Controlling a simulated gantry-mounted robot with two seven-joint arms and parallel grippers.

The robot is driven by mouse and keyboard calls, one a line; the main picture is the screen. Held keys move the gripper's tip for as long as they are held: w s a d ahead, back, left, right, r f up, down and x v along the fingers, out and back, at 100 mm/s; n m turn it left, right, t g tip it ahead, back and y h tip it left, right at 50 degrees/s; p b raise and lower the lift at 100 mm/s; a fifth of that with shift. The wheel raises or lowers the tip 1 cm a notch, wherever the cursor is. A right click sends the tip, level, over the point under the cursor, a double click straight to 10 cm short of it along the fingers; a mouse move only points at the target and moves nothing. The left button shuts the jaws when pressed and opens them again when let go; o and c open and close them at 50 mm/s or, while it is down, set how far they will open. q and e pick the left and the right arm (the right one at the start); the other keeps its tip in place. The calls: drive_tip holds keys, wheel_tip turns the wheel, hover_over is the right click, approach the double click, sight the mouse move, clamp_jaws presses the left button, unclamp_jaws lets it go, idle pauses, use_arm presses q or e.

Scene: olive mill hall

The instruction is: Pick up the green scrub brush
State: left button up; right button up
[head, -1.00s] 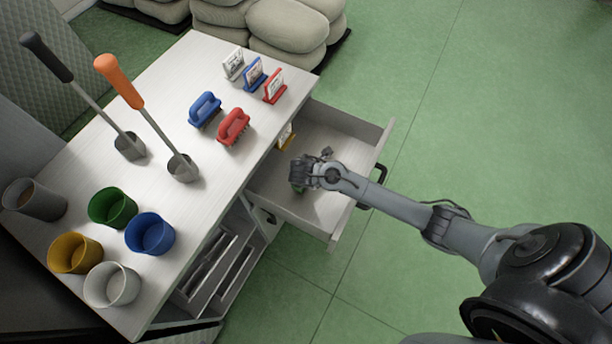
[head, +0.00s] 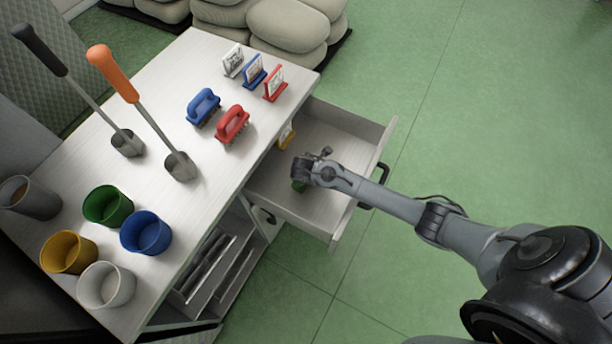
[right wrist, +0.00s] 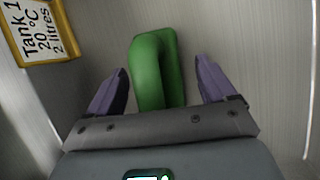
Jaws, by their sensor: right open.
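The green scrub brush (right wrist: 156,70) lies in the open drawer (head: 346,128). In the right wrist view its rounded handle stands between the two open fingers of my right gripper (right wrist: 158,88), with a gap on each side. In the head view only a small green part of the brush (head: 298,186) shows under my right gripper (head: 299,178), which is down inside the drawer. The brush's bristles are hidden. My left gripper is not in view.
A yellow-framed sign (right wrist: 42,32) stands in the drawer beside the brush. The tabletop (head: 165,95) above holds a blue brush (head: 203,106), a red brush (head: 232,124), small signs, several cups and two long-handled tools. The drawer walls (head: 388,135) surround my right gripper.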

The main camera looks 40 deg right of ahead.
drive_tip(key=c, duration=1.2)
drive_tip(key=shift+r, duration=0.1)
drive_tip(key=shift+r, duration=0.15)
drive_tip(key=shift+c, duration=0.7)
wheel_tip(320, 180, up, 4)
drive_tip(key=shift+s+d+r+p, duration=0.1)
drive_tip(key=shift+s+p, duration=0.05)
drive_tip(key=shift+p, duration=0.75)
drive_tip(key=s+d+r+p, duration=0.3)
drive_tip(key=s+d+r, duration=0.3)
drive_tip(key=s+d, duration=0.1)
drive_tip(key=shift+s+d+r+p, duration=0.15)
drive_tip(key=shift+s+d+p, duration=0.2)
drive_tip(key=shift+d, duration=0.3)
